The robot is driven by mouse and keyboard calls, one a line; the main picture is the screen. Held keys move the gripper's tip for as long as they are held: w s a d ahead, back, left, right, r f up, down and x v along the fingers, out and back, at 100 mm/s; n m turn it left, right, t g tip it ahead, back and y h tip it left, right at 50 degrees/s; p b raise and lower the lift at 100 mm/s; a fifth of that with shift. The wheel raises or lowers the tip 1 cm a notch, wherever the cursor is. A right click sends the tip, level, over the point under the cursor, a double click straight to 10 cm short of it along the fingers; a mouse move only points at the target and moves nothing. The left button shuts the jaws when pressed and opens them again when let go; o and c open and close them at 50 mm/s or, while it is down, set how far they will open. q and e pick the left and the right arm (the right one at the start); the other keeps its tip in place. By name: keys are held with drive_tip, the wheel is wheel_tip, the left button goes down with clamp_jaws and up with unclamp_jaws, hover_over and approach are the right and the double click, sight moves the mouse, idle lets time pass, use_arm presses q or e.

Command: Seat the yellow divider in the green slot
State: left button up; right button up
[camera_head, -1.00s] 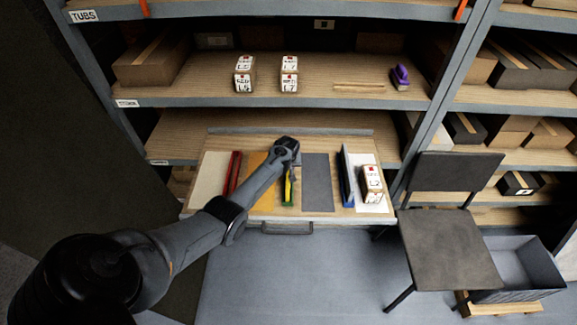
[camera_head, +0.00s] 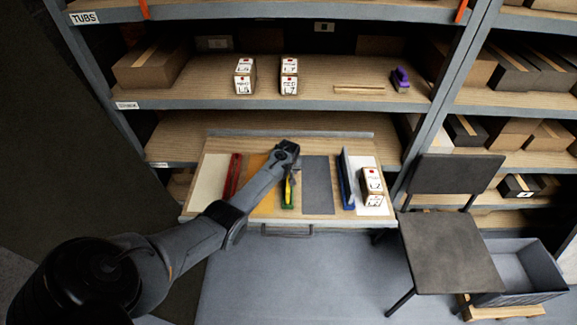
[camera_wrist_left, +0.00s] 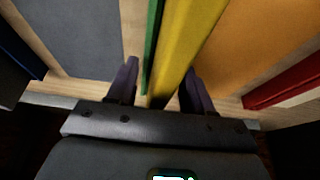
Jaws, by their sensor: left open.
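The yellow divider (camera_head: 288,183) stands on the drawer board in line with the green slot (camera_head: 288,204). In the left wrist view the yellow divider (camera_wrist_left: 185,45) runs between my gripper's fingers, with a green edge (camera_wrist_left: 153,45) close along its left side. My left gripper (camera_wrist_left: 162,88) is open, one finger on each side of the yellow and green pieces. In the head view my left gripper (camera_head: 288,168) is over the far part of the divider and hides it. I cannot tell how deep the divider sits. My right gripper is not in view.
A red divider (camera_head: 233,175) stands left and a blue divider (camera_head: 346,180) right on the pulled-out board (camera_head: 320,202). A labelled box (camera_head: 371,186) stands at the right on a white panel. A grey panel (camera_head: 318,175) lies flat and clear. A chair (camera_head: 450,250) stands at the right.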

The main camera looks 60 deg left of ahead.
use_arm(q)
drive_tip(key=p+v, duration=0.3)
drive_tip(key=v, duration=0.6)
drive_tip(key=shift+r, duration=0.1)
drive_tip(key=shift+s+d+r+p, duration=0.15)
drive_tip(key=shift+d+r+p, duration=0.15)
drive_tip(key=shift+r, duration=0.3)
